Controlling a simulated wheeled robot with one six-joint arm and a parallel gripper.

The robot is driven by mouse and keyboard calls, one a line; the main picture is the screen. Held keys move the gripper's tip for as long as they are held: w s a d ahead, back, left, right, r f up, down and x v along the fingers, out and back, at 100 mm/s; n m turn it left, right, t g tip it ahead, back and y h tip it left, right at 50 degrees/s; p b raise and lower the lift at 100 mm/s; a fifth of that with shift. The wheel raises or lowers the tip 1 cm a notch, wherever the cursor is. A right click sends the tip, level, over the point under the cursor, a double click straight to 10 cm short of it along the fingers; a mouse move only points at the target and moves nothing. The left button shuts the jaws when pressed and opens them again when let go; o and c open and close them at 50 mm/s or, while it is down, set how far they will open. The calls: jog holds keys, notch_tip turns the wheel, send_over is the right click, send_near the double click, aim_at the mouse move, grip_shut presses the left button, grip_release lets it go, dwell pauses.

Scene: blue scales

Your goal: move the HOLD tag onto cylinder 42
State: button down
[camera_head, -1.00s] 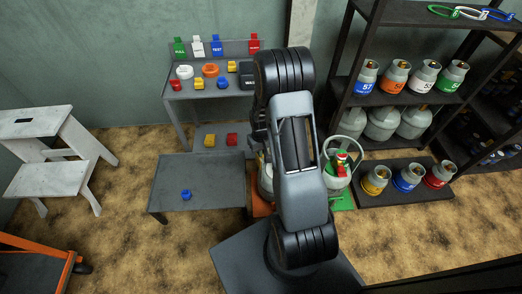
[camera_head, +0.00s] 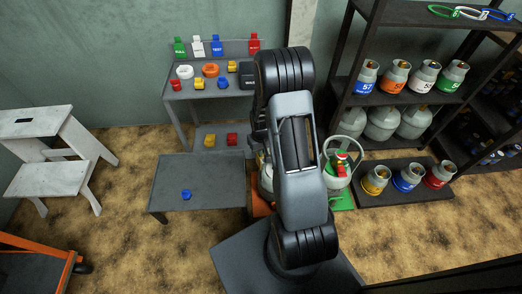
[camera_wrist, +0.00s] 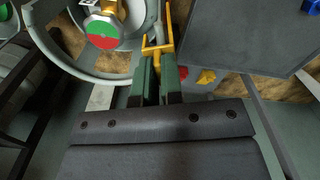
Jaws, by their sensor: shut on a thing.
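My gripper (camera_wrist: 157,72) is shut on a yellow-orange piece (camera_wrist: 157,44) with a thin hook-like frame, which looks like a tag; no lettering shows. In the wrist view it is beside a grey cylinder with a round collar (camera_wrist: 62,62), a brass valve and a red-and-green disc (camera_wrist: 103,32). This cylinder's number does not show. In the head view my arm hides the gripper and most of a cylinder on an orange base (camera_head: 262,207). Another collared cylinder (camera_head: 338,182) stands on a green base to the right. I cannot read 42 on either.
A low grey table (camera_head: 215,190) with a blue block (camera_head: 186,195) stands left of my arm. Behind it is a bench with a tag rack (camera_head: 222,47) carrying green, white, blue and red tags. Shelves of cylinders (camera_head: 390,98) stand at right, a white step stool (camera_head: 50,150) at left.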

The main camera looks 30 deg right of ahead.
jog(key=shift+f, duration=0.2)
jog(key=shift+f+b, duration=1.4)
jog(key=shift+f, duration=0.4)
jog(key=c, duration=1.2)
grip_release()
jog(key=shift+r, duration=0.1)
jog(key=shift+r+p, duration=3)
jog(key=shift+r, duration=0.7)
jog(key=shift+s, duration=0.1)
